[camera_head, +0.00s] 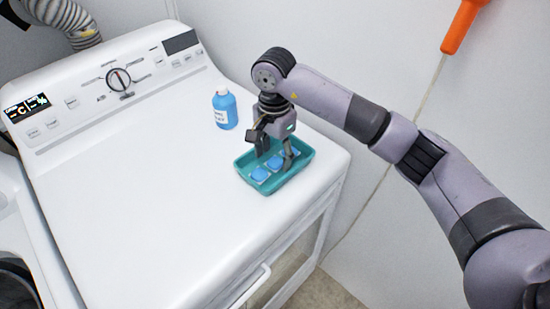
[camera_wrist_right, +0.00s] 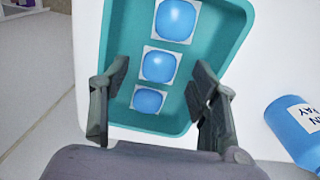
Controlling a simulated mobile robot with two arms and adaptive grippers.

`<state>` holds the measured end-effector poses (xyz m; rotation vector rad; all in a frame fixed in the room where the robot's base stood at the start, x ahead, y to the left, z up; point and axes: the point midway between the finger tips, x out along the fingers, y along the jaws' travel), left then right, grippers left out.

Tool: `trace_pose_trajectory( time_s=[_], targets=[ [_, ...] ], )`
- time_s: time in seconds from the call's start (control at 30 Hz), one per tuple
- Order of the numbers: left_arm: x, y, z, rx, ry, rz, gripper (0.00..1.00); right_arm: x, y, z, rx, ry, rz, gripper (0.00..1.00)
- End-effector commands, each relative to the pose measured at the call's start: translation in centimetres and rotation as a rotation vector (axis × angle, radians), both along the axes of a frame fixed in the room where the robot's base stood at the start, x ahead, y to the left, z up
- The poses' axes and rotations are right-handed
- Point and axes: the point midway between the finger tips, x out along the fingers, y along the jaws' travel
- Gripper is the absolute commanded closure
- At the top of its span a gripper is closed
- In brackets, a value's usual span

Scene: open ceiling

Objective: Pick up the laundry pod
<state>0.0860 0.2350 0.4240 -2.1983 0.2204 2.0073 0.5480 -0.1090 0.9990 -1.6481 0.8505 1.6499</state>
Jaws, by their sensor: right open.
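Blue laundry pods lie in a row in a teal tray on top of the white machine. In the head view the front pod (camera_head: 259,174) and the middle pod (camera_head: 275,162) show; another behind is mostly hidden by my gripper. In the right wrist view the three pods show as the top pod (camera_wrist_right: 176,20), the middle pod (camera_wrist_right: 158,66) and the lowest pod (camera_wrist_right: 148,100). My right gripper (camera_head: 275,156) points down over the tray (camera_head: 305,157), open. In the wrist view its fingers (camera_wrist_right: 160,103) stand either side of the lowest pod, apart from it. My left gripper is out of view.
A blue bottle (camera_head: 225,109) stands behind the tray, left of my right gripper; it also shows in the wrist view (camera_wrist_right: 297,130). The white machine top (camera_head: 130,200) is clear to the left. A control panel (camera_head: 110,85) rises at its back.

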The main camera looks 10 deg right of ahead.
Motion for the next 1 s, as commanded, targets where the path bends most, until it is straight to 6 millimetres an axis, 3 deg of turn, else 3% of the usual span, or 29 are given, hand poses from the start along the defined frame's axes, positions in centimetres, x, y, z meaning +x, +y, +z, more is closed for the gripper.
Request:
trace_pose_trajectory(
  time_s=[0.2, 0.4, 1.0],
  targets=[
    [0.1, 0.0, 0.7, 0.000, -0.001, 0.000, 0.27, 0.0, 0.0, -1.8, 0.000, 0.000, 0.000, 0.44],
    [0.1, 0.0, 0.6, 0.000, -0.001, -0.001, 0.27, 0.0, 0.0, -1.9, 0.001, -0.001, 0.000, 0.44],
    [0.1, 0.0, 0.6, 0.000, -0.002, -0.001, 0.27, 0.0, 0.0, -1.9, 0.001, -0.001, 0.000, 0.84]
  ],
)
